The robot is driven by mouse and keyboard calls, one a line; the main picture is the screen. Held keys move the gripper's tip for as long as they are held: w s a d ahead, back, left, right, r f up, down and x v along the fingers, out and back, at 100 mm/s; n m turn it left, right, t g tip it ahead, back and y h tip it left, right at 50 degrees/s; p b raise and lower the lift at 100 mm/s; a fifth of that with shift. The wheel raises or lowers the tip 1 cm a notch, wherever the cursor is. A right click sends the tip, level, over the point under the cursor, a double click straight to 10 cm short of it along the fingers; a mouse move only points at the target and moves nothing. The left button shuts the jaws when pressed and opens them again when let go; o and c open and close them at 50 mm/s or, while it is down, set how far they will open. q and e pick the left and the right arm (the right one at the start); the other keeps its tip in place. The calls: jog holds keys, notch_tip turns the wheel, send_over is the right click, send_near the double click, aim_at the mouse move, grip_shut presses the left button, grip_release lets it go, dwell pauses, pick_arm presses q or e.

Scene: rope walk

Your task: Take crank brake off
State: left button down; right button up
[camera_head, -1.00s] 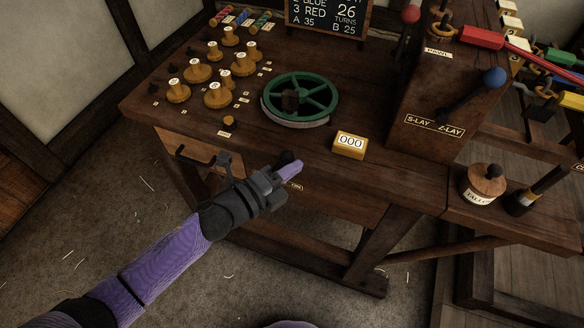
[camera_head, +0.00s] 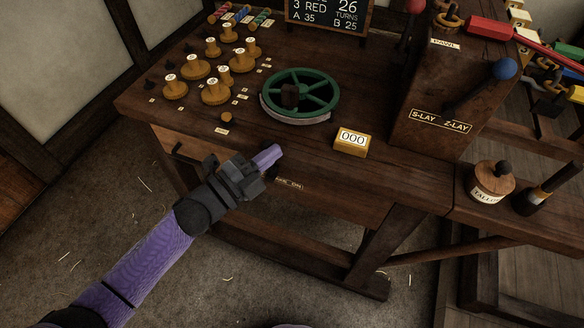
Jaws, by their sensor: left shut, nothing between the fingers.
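My left gripper (camera_head: 266,156) reaches in from the lower left to the bench's front edge. It is shut with nothing in it, its purple tip pointing up and right. A small label plate (camera_head: 289,183) on the bench front, just right of and below the gripper, seems to end in "ON". A dark part shows beside the label, just under the fingertips; it may belong to the brake lever, but the gripper hides most of it. I cannot tell the brake's position or whether I touch it. The green crank wheel (camera_head: 329,92) lies on the bench top behind. My right gripper is not in view.
A yellow counter reading 000 (camera_head: 352,142) sits right of the wheel. Several wooden bobbins (camera_head: 195,67) stand at left. A wooden housing (camera_head: 418,115) with a blue-knobbed lever (camera_head: 505,69) and a tallow pot (camera_head: 493,179) are at right. Floor in front is clear.

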pick_arm(q)
jog(key=a+n+t+b, duration=0.1)
jog(key=a+n, duration=0.1)
jog(key=w+a+n+t+b, duration=0.1)
jog(key=n, duration=0.1)
jog(key=shift+w+a+f+n+t, duration=0.1)
jog(key=shift+a+n+t, duration=0.2)
jog(key=shift+a+n, duration=0.1)
dwell(0.5)
